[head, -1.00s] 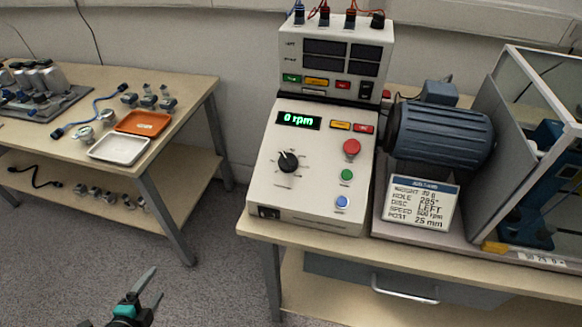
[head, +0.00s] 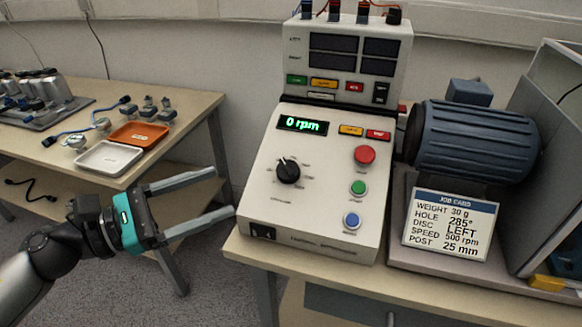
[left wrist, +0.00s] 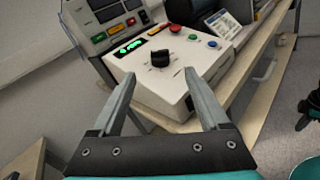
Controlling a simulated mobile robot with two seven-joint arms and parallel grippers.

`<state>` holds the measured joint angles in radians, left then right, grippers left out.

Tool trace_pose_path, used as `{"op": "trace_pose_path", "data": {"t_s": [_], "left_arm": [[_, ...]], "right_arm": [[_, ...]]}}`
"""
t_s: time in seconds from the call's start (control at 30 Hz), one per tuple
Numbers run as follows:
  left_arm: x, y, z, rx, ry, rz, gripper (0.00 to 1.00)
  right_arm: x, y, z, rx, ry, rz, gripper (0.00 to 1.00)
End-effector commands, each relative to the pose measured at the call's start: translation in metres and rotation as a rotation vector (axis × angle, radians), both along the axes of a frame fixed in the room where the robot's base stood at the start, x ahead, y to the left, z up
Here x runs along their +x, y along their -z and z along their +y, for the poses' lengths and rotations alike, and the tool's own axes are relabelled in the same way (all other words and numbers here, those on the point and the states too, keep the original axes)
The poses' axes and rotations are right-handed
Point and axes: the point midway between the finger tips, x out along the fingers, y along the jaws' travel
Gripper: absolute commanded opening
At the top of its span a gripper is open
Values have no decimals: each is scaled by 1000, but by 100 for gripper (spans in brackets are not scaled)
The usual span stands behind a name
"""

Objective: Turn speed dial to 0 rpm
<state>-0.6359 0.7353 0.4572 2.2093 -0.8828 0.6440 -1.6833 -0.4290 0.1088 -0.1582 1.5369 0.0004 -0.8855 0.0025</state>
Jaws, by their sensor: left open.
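The speed dial (head: 288,171) is a black knob with a white pointer on the sloped face of the white control box (head: 262,212). Its pointer aims up and slightly left. The green display (head: 302,125) above it reads 0 rpm. My left gripper (head: 224,199) is open and empty, left of the box, its fingers pointing toward it and apart from the dial. In the left wrist view the dial (left wrist: 161,57) shows beyond and between the two open fingertips (left wrist: 160,78). My right gripper does not show in the head view; a dark piece at the left wrist view's right edge is unclear.
Red (head: 364,155), green (head: 358,188) and blue (head: 351,220) buttons sit right of the dial. A job card (head: 450,228) stands before a blue motor (head: 472,140). A side table at left holds an orange tray (head: 138,134) and a white tray (head: 108,157). A floor gap separates the tables.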

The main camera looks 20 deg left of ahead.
Motion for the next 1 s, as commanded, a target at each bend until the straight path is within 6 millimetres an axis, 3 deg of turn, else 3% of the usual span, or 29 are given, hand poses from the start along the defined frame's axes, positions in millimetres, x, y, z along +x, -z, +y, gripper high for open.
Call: {"op": "trace_pose_path", "data": {"t_s": [0.63,1.0], "left_arm": [[54,-1,-51,-5,-1,0,78],[77,-2,-73,-6,-3,1,78]], "right_arm": [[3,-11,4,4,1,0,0],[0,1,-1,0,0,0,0]]}}
